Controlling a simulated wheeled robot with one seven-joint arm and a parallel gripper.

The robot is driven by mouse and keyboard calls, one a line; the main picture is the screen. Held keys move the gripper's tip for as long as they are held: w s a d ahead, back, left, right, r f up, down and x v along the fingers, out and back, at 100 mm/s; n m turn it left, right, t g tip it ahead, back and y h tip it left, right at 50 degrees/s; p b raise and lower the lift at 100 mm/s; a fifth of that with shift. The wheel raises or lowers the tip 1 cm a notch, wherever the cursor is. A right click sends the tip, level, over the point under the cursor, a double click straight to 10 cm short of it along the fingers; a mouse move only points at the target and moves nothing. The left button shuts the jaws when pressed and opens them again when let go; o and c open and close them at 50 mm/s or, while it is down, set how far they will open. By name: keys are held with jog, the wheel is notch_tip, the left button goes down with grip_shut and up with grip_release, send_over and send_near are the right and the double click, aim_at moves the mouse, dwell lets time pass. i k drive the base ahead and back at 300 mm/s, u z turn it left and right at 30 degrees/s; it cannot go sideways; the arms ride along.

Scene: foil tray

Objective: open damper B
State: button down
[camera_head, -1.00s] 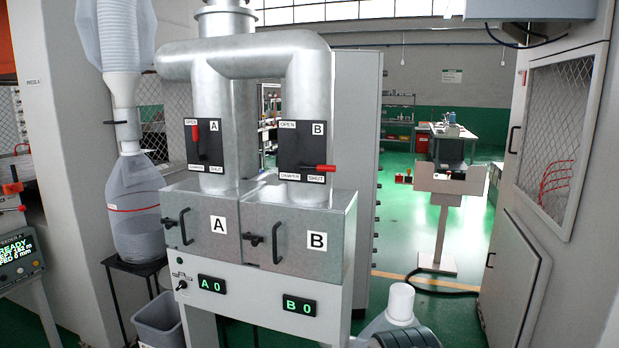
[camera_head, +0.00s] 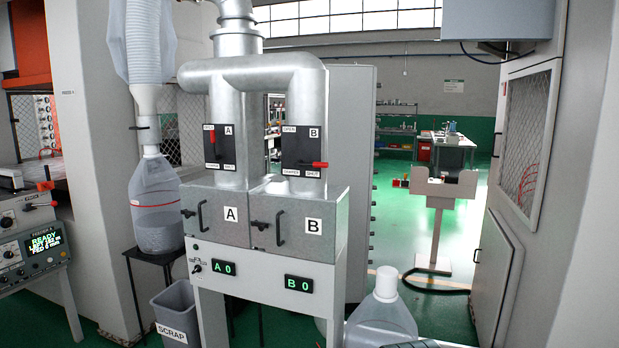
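Damper B's black plate (camera_head: 303,148) is on the right vertical duct, with OPEN at its top and SHUT at its lower right. Its red handle (camera_head: 319,165) lies horizontal, pointing right, just above the SHUT label. Damper A's plate (camera_head: 219,147) is on the left duct. Its red handle (camera_head: 210,134) stands upright near its OPEN label. Grey box B (camera_head: 296,234) sits below damper B, with a dark latch and bar handle. The green display below it (camera_head: 299,284) reads B 0. My gripper is not in view.
A translucent jug with a white cap (camera_head: 387,284) stands low in front, right of the cabinet (camera_head: 268,265). A scrap bin (camera_head: 176,314) and a bottle on a stand (camera_head: 155,205) are at left. Green floor is open at right, before a grey enclosure (camera_head: 497,275).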

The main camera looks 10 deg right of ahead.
aim_at(299, 164)
jog(key=u, duration=0.45)
jog(key=i, duration=1.15)
jog(key=z, duration=0.2)
